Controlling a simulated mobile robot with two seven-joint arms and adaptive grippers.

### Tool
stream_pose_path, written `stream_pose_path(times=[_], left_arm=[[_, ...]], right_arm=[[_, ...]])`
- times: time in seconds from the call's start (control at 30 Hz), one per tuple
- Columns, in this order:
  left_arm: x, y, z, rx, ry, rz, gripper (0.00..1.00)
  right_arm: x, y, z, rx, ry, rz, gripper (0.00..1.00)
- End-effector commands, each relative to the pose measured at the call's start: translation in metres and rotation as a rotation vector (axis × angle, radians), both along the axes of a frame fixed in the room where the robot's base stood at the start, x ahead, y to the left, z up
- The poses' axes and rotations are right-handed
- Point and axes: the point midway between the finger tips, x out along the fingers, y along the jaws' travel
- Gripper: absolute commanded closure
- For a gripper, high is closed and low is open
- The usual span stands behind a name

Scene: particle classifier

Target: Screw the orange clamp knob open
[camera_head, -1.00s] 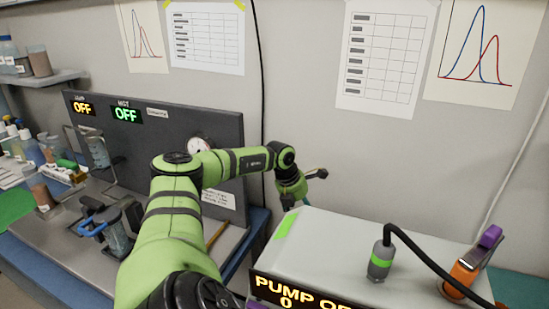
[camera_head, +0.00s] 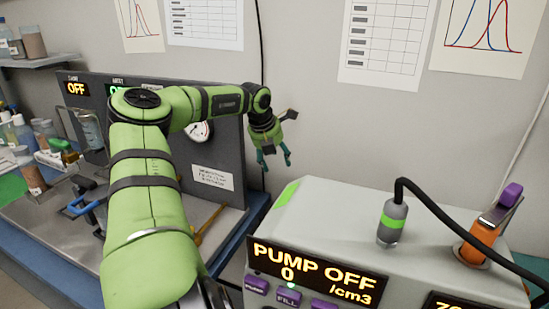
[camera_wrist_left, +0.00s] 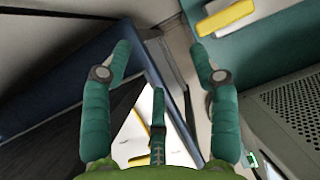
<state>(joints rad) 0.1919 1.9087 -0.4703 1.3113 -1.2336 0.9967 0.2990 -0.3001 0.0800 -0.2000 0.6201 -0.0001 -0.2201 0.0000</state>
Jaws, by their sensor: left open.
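No part that I can firmly tell is the orange clamp knob shows. An orange fitting (camera_head: 475,245) with a grey lever and purple tip stands on the pump box at the right. An orange-yellow rod (camera_head: 208,224) lies by the grey panel, partly behind my left arm. My left gripper (camera_head: 274,160) hangs open in the air behind the pump box's left end, pointing down, apart from both. In the left wrist view its teal fingers (camera_wrist_left: 163,62) are spread with nothing held between them. My right gripper is out of view.
The pump box (camera_head: 335,210) reads PUMP OFF. A grey plug with a black cable (camera_head: 391,222) stands on it. The grey panel (camera_head: 225,150) with a gauge (camera_head: 199,131) is left of the gripper. Bottles and clamped vials crowd the left bench.

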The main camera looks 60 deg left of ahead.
Motion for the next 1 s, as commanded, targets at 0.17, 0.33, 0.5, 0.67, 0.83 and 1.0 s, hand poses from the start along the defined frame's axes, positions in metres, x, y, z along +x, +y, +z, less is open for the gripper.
stream_pose_path(times=[0.17, 0.33, 0.5, 0.67, 0.83, 1.0], left_arm=[[0.000, 0.000, 0.000, 0.000, 0.000, -0.001, 0.40], [0.000, 0.000, 0.000, -0.001, 0.000, 0.000, 0.40], [-0.004, 0.002, -0.012, -0.028, 0.010, 0.005, 0.40], [0.013, -0.025, -0.046, -0.066, 0.040, -0.046, 0.40], [0.066, -0.093, -0.069, -0.055, 0.062, -0.201, 0.40], [0.121, -0.161, -0.065, 0.003, 0.057, -0.369, 0.40]], right_arm=[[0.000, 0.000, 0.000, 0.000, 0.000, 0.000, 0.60], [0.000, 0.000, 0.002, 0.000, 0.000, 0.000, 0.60], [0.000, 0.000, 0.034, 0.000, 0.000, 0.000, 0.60], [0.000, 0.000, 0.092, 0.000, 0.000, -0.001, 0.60], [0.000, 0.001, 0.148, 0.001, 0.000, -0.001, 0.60], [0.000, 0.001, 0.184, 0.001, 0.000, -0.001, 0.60]])
